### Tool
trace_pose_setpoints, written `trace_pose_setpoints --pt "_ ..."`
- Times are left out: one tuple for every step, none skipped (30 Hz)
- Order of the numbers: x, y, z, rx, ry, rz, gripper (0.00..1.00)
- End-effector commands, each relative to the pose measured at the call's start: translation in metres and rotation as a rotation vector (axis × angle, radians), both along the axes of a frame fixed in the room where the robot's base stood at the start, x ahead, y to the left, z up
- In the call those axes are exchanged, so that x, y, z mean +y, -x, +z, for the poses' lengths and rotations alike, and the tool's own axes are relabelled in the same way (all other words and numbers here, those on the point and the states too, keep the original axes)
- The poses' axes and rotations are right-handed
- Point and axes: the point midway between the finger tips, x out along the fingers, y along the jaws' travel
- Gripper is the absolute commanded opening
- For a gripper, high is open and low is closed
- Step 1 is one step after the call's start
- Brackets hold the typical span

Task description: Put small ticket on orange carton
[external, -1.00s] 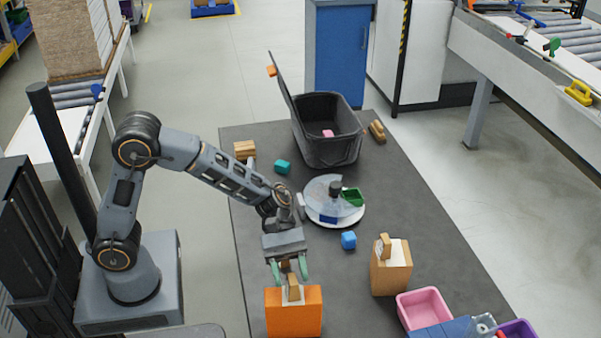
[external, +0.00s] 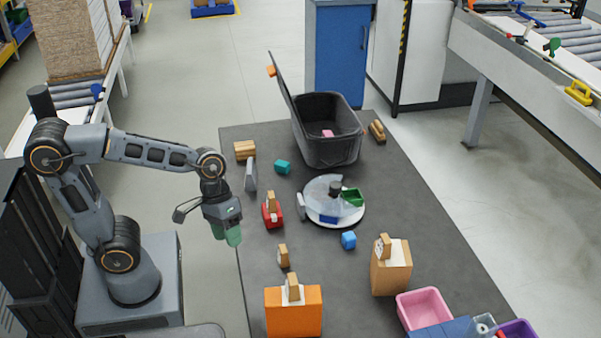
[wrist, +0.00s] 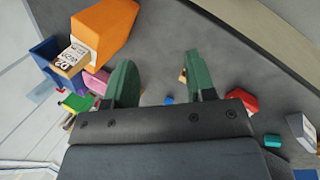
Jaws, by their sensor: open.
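The orange carton (external: 293,322) stands at the front edge of the dark table. A small wooden ticket block (external: 292,289) with a pale face stands on the white patch on its top. In the wrist view the orange carton (wrist: 108,22) is at upper left, with a printed ticket (wrist: 72,58) at its end. Another small wooden ticket (external: 283,256) stands on the table behind the carton. My gripper (external: 227,236) is raised near the table's left edge, left of and apart from these tickets. Its green fingers (wrist: 163,78) are apart and nothing shows held between them.
A red box with a wooden ticket (external: 272,213) stands right of my gripper. A brown carton (external: 391,272) bears another ticket. A pink tray (external: 424,308) is at front right.

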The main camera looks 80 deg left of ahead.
Motion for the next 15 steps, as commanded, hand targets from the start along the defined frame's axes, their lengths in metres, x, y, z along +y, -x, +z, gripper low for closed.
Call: trace_pose_setpoints --pt "0.01 0.01 0.0 -0.076 -0.09 -0.086 0.5" --pt "0.016 0.014 0.0 -0.116 -0.144 -0.139 0.5" --pt "0.023 0.019 0.0 -0.164 -0.211 -0.206 0.5" --pt "0.029 0.022 -0.001 -0.194 -0.256 -0.251 0.5" --pt "0.033 0.025 -0.001 -0.221 -0.297 -0.292 0.5" --pt "0.038 0.028 0.0 -0.251 -0.344 -0.338 0.5" --pt "0.042 0.029 0.0 -0.27 -0.374 -0.367 0.5" --pt "0.044 0.03 0.0 -0.285 -0.399 -0.394 0.5" --pt "0.047 0.032 0.001 -0.299 -0.427 -0.421 0.5" --pt "0.049 0.032 0.001 -0.309 -0.442 -0.437 0.5" --pt "0.05 0.033 0.001 -0.315 -0.455 -0.448 0.5" --pt "0.051 0.033 0.001 -0.32 -0.465 -0.458 0.5" --pt "0.051 0.033 0.001 -0.322 -0.469 -0.464 0.5" --pt "0.052 0.033 0.001 -0.323 -0.471 -0.466 0.5" --pt "0.052 0.033 0.001 -0.323 -0.472 -0.467 0.5"
